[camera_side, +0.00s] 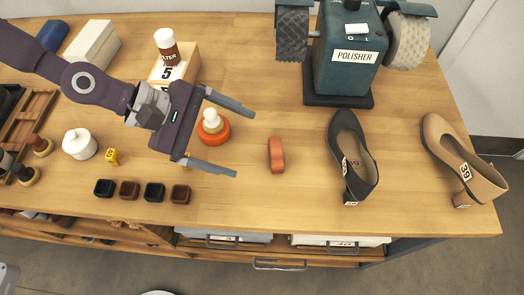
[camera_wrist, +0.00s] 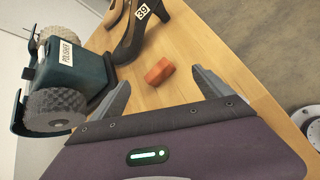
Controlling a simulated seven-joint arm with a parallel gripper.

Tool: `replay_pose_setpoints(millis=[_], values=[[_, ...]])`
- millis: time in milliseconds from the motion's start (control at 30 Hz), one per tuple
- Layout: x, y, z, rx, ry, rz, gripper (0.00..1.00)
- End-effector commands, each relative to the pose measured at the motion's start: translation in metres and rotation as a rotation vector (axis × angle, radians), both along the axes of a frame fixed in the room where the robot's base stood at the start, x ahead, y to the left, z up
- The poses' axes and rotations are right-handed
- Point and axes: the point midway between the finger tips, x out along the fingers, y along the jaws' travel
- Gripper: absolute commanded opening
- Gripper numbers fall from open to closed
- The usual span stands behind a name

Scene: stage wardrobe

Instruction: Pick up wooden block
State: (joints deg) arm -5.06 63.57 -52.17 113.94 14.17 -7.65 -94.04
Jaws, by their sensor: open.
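A small reddish-brown block (camera_side: 276,155), which looks like the wooden block, lies on the wooden table. My gripper (camera_side: 244,145) is open and empty, its two fingers pointing right toward the block. In the side view the block is just beyond the fingertips, with a gap between. In the wrist view the block (camera_wrist: 158,72) shows whole, in the space between the tips of my open gripper (camera_wrist: 162,78). Nothing touches the block.
A dark green polisher (camera_side: 345,60) with grey wheels stands behind. A black shoe (camera_side: 350,155) and a tan shoe (camera_side: 462,160) stand to the right. An orange-based item with a white top (camera_side: 212,125) is close to my fingers. Several small dark cups (camera_side: 154,192) line the front edge.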

Motion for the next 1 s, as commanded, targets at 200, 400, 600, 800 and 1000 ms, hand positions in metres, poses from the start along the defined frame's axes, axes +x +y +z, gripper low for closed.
replay_pose_setpoints(millis=[200,400,600,800,1000], values=[[0.019,-0.048,0.000,-0.305,0.382,0.298,0.89],[0.023,-0.051,-0.024,-0.336,0.428,0.337,0.89],[0.022,-0.051,-0.060,-0.334,0.428,0.336,0.89],[0.025,-0.074,-0.080,-0.332,0.424,0.331,0.89],[0.026,-0.078,-0.082,-0.332,0.423,0.332,0.89]])
